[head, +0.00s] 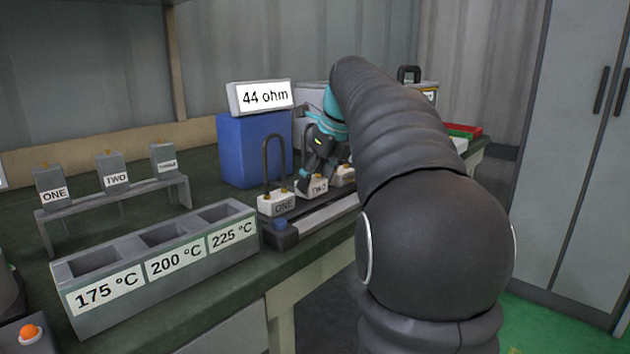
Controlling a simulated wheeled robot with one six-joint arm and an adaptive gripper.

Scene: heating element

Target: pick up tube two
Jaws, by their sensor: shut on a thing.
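Tube two (314,188) shows as a white base block marked TWO in the low rail holder (318,222) at the middle of the bench. My gripper (318,172) is directly above that block, pointing down, shut on tube two. The fingers cover the upper part of the tube, and I cannot tell whether its base is lifted off the holder. Tube one (277,204), a white block marked ONE with a dark U-shaped loop, stands upright just left of it. A third white block (344,176) is partly hidden to the right, behind my arm.
A blue box (252,150) with a "44 ohm" display (262,96) stands behind the holder. A grey three-slot bin (150,292) marked 175, 200 and 225 °C is front left. A stand (120,206) bears grey blocks, one also marked TWO (114,174).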

